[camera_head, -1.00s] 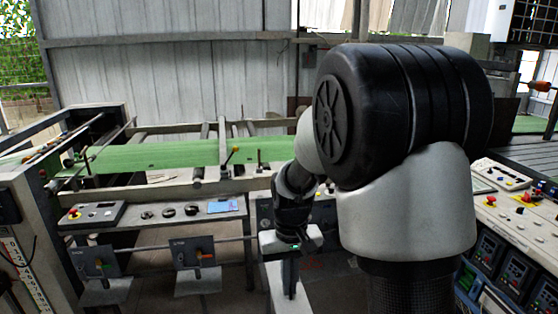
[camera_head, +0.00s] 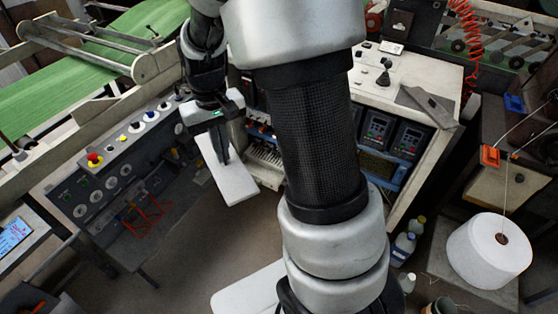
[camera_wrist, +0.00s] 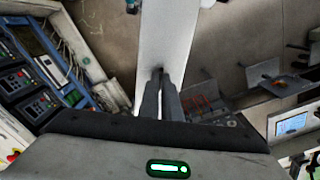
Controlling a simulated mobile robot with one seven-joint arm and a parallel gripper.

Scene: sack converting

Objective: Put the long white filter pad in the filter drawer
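My gripper (camera_head: 224,158) hangs left of the control cabinet in the head view. The long white filter pad (camera_head: 232,186) is a flat white strip at its fingers, reaching down and right over the floor. In the wrist view the fingers of my gripper (camera_wrist: 160,72) are close together on the white pad (camera_wrist: 168,35), which runs up to the top edge. The gripper appears shut on the pad. I cannot pick out the filter drawer for certain; the cabinet's lower front is partly hidden by my arm.
The control cabinet (camera_head: 430,75) with blue-framed modules (camera_head: 385,172) stands right of my gripper. A dark panel with knobs (camera_head: 95,185) and the green web machine (camera_head: 95,60) are at left. Bottles (camera_head: 403,248) and a white spool (camera_head: 480,255) stand at right.

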